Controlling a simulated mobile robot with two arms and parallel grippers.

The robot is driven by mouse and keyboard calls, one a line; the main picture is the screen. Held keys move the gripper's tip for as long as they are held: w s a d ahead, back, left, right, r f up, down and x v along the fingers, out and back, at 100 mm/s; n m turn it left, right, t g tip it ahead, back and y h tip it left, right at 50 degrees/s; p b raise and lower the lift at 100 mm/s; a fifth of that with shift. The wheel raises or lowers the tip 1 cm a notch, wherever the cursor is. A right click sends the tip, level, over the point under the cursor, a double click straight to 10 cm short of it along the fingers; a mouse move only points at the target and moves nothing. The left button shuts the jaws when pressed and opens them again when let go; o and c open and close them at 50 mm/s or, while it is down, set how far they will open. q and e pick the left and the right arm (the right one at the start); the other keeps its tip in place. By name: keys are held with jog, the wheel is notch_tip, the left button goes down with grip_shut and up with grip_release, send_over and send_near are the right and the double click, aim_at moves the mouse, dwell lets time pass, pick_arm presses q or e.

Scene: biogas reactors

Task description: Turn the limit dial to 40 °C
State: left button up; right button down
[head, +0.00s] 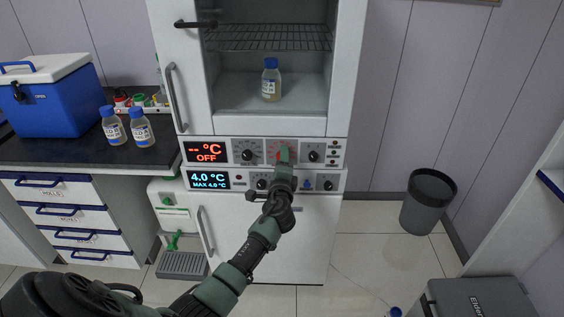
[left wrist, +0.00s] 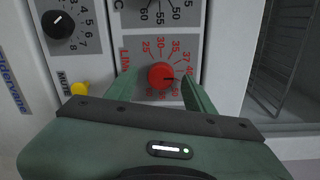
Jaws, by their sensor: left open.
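The limit dial (left wrist: 161,75) is a round red knob on a grey panel with red numerals, seen in the left wrist view. Its pointer mark faces right in that view, toward the numerals around and below 40; the exact value is unclear. My left gripper (left wrist: 160,88) is open, with one green finger on each side of the dial. Whether the fingers touch it is unclear. In the head view my left gripper (head: 284,157) reaches the upper control panel (head: 228,151) and mostly hides the red dial. My right gripper is not in view.
The upper display (head: 208,151) reads "-- °C OFF"; the lower display (head: 208,180) reads 4.0 °C. Other black dials (head: 247,153) sit close by. A yellow mute button (left wrist: 80,89) is near the fingers. A bottle (head: 271,80) stands in the cabinet above.

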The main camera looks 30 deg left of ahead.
pick_arm(q)
jog(key=v, duration=0.7)
jog(key=shift+s+d, duration=0.25)
jog(key=shift+s, duration=0.05)
jog(key=shift+f, duration=0.1)
jog(key=s+d+f+n+g+h, duration=0.1)
jog(key=s+d+f+g+h, duration=0.15)
jog(key=s+f, duration=0.65)
jog(key=s+d+f+n+g+h, duration=0.2)
jog(key=d+f, duration=0.1)
jog(key=f, duration=1.3)
jog(key=s+d+f+n+g+h, duration=0.1)
jog(key=s+d+f+g+h, duration=0.15)
jog(key=s+f, duration=0.65)
jog(key=s+d+f+n+g, duration=0.2)
jog(key=s+f, duration=0.5)
jog(key=s, duration=0.4)
jog(key=s+d+f+n+g+h, duration=0.1)
jog(key=s+d+f+n+g, duration=0.1)
jog(key=s+f, duration=0.5)
jog(key=s+d+f+n+g+h, duration=0.1)
jog(key=s+f, duration=0.5)
jog(key=s, duration=1)
jog(key=d+n+g, duration=0.1)
jog(key=n+g, duration=0.1)
jog(key=shift+d+f+n, duration=0.3)
jog(key=shift+f, duration=0.1)
jog(key=shift+c, duration=0.3)
